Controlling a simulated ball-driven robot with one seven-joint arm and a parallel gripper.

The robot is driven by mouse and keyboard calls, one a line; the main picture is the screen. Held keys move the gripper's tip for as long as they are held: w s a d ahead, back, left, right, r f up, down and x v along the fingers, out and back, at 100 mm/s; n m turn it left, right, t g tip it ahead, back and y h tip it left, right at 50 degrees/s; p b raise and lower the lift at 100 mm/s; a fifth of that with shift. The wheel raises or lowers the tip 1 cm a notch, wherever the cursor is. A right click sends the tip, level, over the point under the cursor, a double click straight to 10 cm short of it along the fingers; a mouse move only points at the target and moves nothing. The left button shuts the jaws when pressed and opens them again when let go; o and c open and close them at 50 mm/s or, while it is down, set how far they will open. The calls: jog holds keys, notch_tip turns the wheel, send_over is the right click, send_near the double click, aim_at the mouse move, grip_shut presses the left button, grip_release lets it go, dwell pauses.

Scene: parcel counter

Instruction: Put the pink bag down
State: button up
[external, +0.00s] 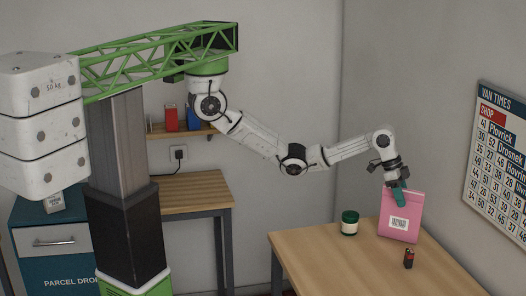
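The pink bag (399,228) is upright at the back right of the wooden table (320,262), with a white barcode label on its front. Its lower edge appears at the tabletop, but I cannot tell whether it rests there or hangs just above. My gripper (398,190), with green fingers, points down at the top edge of the bag and appears shut on it.
A green jar (349,223) with a white label stands left of the bag. A small dark red-and-black item (409,258) stands in front of it. The table's left part is clear. A timetable board (498,150) hangs on the right wall.

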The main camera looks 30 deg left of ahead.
jog(key=b+v, duration=0.1)
jog(key=v, duration=1.1)
jog(key=shift+r, duration=0.15)
jog(key=shift+w, duration=0.1)
